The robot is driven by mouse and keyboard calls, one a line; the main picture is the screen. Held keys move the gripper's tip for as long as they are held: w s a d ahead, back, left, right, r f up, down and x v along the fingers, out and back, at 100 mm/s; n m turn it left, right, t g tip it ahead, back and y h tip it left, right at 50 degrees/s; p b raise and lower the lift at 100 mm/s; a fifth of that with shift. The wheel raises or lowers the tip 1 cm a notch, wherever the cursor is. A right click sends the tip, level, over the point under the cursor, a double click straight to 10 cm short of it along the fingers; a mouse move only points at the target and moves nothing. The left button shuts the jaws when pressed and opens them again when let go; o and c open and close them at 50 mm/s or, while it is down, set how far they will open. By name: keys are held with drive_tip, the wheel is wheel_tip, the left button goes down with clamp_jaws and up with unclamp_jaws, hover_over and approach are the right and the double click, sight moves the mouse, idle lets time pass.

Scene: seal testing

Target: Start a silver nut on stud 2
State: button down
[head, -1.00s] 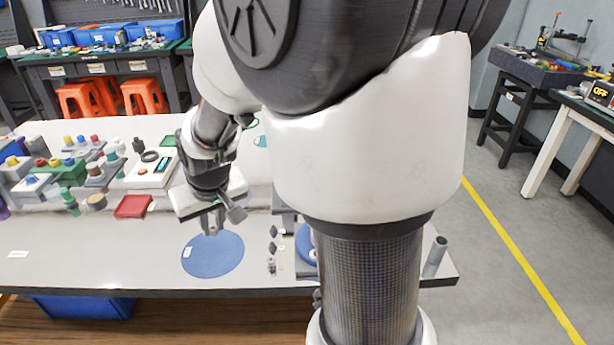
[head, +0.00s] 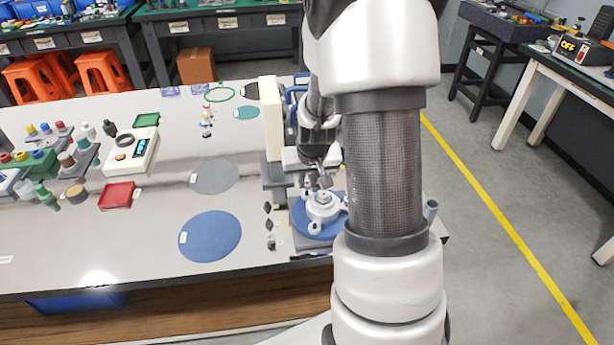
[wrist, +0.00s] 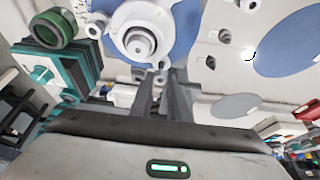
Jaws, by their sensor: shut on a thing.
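A white round flange (head: 323,205) with upright studs sits on a blue disc (head: 299,220) at the table's right end. In the wrist view the flange (wrist: 122,20) is at top centre, with a round hub in its middle. I cannot tell which stud is number 2. My gripper (head: 320,183) is above the flange, partly behind my arm. In the wrist view my gripper's fingers (wrist: 159,75) are close together just short of the flange edge, shut on a small grey piece, apparently the silver nut; it is mostly hidden between the tips.
Small dark pieces (head: 268,208) lie left of the blue disc. A tall cream and grey stand (head: 272,120) rises close behind the flange. A blue mat (head: 211,237) and a grey mat (head: 215,177) lie left. A red tray (head: 117,196) is farther left.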

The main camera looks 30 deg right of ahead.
drive_tip(key=shift+f, duration=0.65)
drive_tip(key=shift+s+d+r+n+y, duration=0.15)
drive_tip(key=shift+r+n+y, duration=0.25)
drive_tip(key=shift+n, duration=0.6)
drive_tip(key=n+y+p, duration=0.1)
drive_tip(key=n+p, duration=0.1)
drive_tip(key=n+y+p, duration=0.1)
drive_tip(key=n+p, duration=0.2)
drive_tip(key=shift+d+r, duration=0.2)
drive_tip(key=n+p, duration=0.1)
drive_tip(key=n+y+p, duration=0.1)
drive_tip(key=n, duration=0.1)
drive_tip(key=n+p, duration=0.1)
drive_tip(key=shift+w+f+n+g+y, duration=0.25)
drive_tip(key=shift+n+g+y, duration=0.05)
drive_tip(key=shift+n+g, duration=0.1)
drive_tip(key=shift+f, duration=0.1)
drive_tip(key=shift+s+d+f, duration=0.1)
drive_tip(key=shift+f, duration=0.35)
drive_tip(key=shift+s+a+f+m+t+h+b, duration=0.15)
drive_tip(key=shift+m+h+b, duration=0.2)
drive_tip(key=shift+m+b, duration=0.45)
drive_tip(key=shift+a+m+t+h+b, duration=0.15)
drive_tip(key=shift+m+h+b, duration=0.2)
drive_tip(key=shift+m, duration=0.75)
drive_tip(key=shift+d, duration=0.1)
